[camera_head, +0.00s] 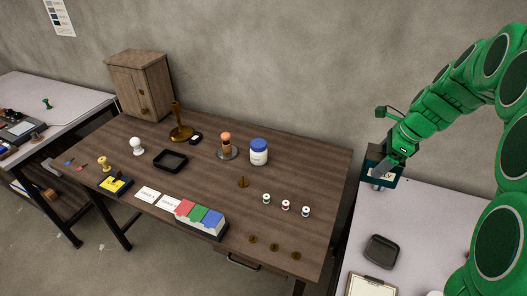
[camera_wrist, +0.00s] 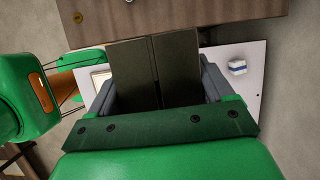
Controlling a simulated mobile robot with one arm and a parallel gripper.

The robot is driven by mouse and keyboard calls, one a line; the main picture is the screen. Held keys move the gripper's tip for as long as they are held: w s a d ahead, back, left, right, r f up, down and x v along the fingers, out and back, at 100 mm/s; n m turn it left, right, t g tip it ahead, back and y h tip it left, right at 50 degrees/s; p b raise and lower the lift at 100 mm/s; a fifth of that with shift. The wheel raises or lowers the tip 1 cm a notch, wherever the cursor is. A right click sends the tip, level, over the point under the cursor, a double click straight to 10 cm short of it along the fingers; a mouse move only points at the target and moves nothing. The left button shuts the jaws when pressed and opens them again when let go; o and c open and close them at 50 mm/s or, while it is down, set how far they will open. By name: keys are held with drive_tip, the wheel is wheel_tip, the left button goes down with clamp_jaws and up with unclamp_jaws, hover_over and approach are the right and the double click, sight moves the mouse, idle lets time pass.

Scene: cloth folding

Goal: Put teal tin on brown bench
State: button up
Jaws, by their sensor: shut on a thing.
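The teal tin (camera_head: 373,172), a dark teal box with a pale label, is in my gripper (camera_head: 388,172) at the right of the head view. My gripper is shut on it above the back left part of the white table. In the wrist view a dark box shape, seemingly the tin (camera_wrist: 135,65), fills the space between the fingers of my gripper (camera_wrist: 160,88). The brown bench (camera_head: 190,152) stands left of my gripper in the head view. Its edge also shows at the top of the wrist view (camera_wrist: 215,14).
The bench holds a wooden cabinet (camera_head: 140,84), a blue-lidded jar (camera_head: 259,152), a black tray (camera_head: 170,161), coloured blocks (camera_head: 203,217) and several small pieces. Its right back area is clear. The white table (camera_head: 425,215) holds a dark tray (camera_head: 382,251) and a clipboard (camera_head: 371,285).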

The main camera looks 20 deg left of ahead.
drive_tip(key=s+a, duration=0.2)
drive_tip(key=a, duration=0.7)
drive_tip(key=s+a, duration=0.3)
drive_tip(key=a, duration=0.6)
drive_tip(key=shift+w+a+f, duration=1)
drive_tip(key=shift+w+f, duration=1.2)
drive_tip(key=shift+f, duration=0.75)
drive_tip(key=shift+w+a+f, duration=0.95)
drive_tip(key=shift+w+f, duration=1.2)
drive_tip(key=shift+f, duration=0.85)
drive_tip(key=shift+w+a+f, duration=1)
drive_tip(key=shift+w+f, duration=1.2)
drive_tip(key=shift+f, duration=0.75)
drive_tip(key=shift+f, duration=0.2)
drive_tip(key=o, duration=1.3)
